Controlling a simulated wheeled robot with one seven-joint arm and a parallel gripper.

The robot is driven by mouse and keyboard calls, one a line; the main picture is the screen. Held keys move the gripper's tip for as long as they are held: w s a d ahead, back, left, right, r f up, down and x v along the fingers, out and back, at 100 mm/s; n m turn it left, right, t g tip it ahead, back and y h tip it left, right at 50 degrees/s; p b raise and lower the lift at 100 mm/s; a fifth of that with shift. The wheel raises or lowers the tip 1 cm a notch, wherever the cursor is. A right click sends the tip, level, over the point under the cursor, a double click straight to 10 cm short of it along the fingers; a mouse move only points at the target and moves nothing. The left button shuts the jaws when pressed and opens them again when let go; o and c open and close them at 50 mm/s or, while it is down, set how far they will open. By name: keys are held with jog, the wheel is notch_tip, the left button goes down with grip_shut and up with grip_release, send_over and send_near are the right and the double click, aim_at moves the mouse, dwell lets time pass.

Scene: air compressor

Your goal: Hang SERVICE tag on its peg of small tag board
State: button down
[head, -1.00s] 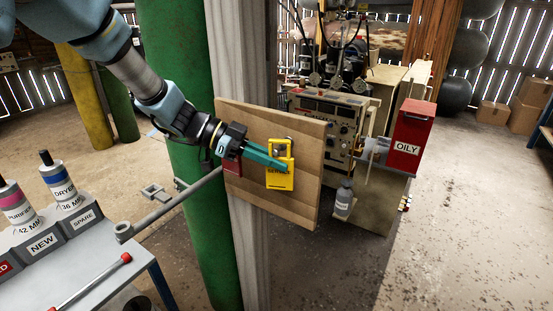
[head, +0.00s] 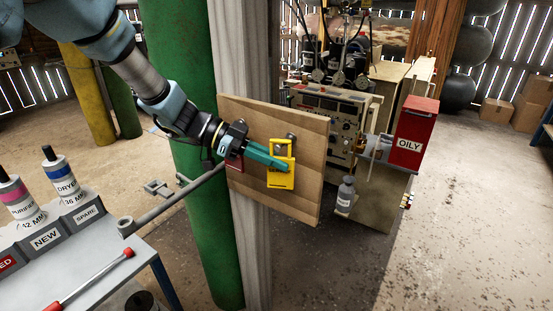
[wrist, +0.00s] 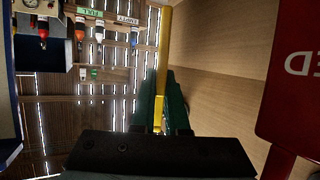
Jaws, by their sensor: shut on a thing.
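The yellow SERVICE tag (head: 281,182) is upright in front of the small wooden tag board (head: 302,200). My gripper (head: 284,166) is shut on it, and the teal fingers cover most of its face in the head view. A dark round peg (head: 292,137) shows at the upper right of the tag's open top loop; I cannot tell whether the loop is around it.
A red tag (head: 235,168) hangs on the board's left side, close to my gripper; it is large at the right in the wrist view (wrist: 295,95). A green column (head: 185,190) and grey pipe (head: 170,205) are left of the board. The red OILY box (head: 412,140) is to the right.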

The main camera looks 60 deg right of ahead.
jog(key=shift+w, duration=0.1)
jog(key=c, duration=0.8)
grip_release()
jog(key=shift+c, duration=0.2)
jog(key=b+v, duration=0.3)
jog(key=v, duration=0.7)
jog(key=shift+w+a+r, duration=0.2)
jog(key=shift+w, duration=0.1)
